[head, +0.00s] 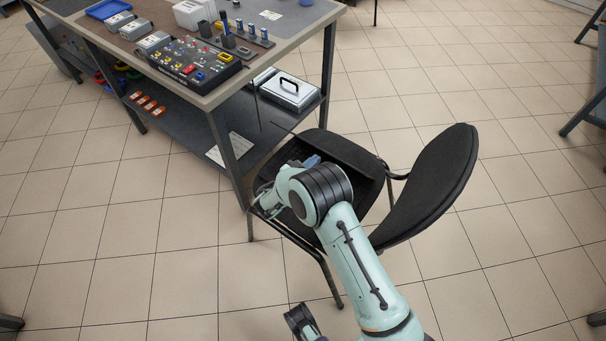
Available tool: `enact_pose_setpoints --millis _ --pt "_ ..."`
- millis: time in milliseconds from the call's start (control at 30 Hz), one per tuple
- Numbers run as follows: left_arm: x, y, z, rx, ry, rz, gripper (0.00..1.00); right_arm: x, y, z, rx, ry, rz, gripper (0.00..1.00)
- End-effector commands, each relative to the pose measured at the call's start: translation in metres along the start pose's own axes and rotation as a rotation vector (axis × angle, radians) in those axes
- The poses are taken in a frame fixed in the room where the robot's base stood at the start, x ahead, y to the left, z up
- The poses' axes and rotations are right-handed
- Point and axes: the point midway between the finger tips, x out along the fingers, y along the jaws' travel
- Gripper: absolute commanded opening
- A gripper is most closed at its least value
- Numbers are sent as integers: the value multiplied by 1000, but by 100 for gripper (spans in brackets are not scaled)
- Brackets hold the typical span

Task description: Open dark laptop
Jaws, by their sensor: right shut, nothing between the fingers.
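A dark laptop (342,152) sits on the seat of a black chair. Its dark panel stands out toward the backrest side and looks tilted up from the base, but my arm hides much of it and I cannot tell the lid's angle. My right arm reaches over the seat from the lower right. My right gripper (264,204) is at the seat's left edge, beside the laptop, shut and empty. Its fingertips are small and hard to make out. My left gripper cannot be made out.
The chair's backrest (436,185) rises right of the laptop. A workbench (213,97) with a dark connector panel (188,68) and a lower shelf holding a silver case (289,91) stands close to the left.

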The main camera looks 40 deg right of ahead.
Motion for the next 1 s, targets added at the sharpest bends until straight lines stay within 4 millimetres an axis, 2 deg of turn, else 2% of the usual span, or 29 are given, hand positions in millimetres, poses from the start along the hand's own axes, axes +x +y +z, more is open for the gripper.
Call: enact_pose_setpoints --millis 200,667,867,1000 --pt "1 0 -2 0 6 0 43 12 0 11 -1 2 0 0" --pt "-1 0 0 0 1 0 43 14 0 15 0 8 -1 0" --pt "-15 5 16 5 -45 4 43 24 -1 31 4 64 -2 0" --pt "-36 12 39 11 -116 8 43 40 -1 49 6 148 -3 0"
